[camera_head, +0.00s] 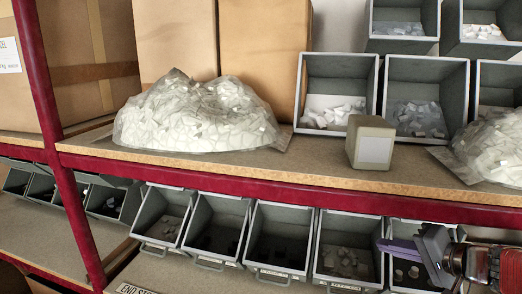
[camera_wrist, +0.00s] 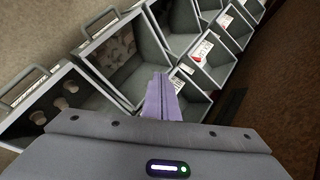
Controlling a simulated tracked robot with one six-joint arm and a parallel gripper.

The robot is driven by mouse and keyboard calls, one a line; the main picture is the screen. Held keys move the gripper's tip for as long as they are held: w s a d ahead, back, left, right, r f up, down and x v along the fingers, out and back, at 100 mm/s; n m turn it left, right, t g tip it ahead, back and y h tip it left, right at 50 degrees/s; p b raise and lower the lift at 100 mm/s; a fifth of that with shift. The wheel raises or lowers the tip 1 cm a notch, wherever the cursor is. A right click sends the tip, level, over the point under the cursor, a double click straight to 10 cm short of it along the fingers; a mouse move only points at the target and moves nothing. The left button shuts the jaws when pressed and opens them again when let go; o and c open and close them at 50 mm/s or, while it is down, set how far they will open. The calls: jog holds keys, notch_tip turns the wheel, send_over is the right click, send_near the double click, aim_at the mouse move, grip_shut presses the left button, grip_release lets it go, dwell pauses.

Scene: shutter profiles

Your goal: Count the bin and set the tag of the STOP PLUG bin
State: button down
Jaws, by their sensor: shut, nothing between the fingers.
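A row of grey bins hangs under the red-edged shelf in the head view, with small labels on their fronts too small to read, so I cannot tell which is the STOP PLUG bin. My gripper (camera_head: 390,246) is shut and empty at the lower right, in front of the right-hand bins. The bin partly behind it (camera_head: 398,284) holds a few pale pieces. In the wrist view my purple fingers (camera_wrist: 162,98) are together over the bins. A bin with round pale plugs (camera_wrist: 85,100) is at left. Red-and-white tags (camera_wrist: 203,50) show on bins at upper right.
On the shelf (camera_head: 300,172) stand a clear bag of white pieces (camera_head: 197,115), a small beige box with a white face (camera_head: 370,143) and more grey bins (camera_head: 335,72). Cardboard boxes (camera_head: 265,60) stand behind. A red upright (camera_head: 55,120) is at left.

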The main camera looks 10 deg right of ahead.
jog(key=s+a+f+n+g, duration=0.1)
jog(key=s+a+n+g, duration=0.1)
jog(key=a, duration=0.5)
jog(key=s+a+f+n+g, duration=0.2)
jog(key=s+a+g, duration=0.1)
jog(key=a, duration=0.4)
jog(key=s+a+f+n+g+h, duration=0.1)
jog(key=s+a+n+h, duration=0.3)
jog(key=s, duration=0.7)
jog(key=shift+s+a+f+n+h, duration=0.2)
jog(key=shift+a+n+h, duration=0.2)
jog(key=shift+a+n, duration=0.6)
jog(key=shift+a, duration=0.1)
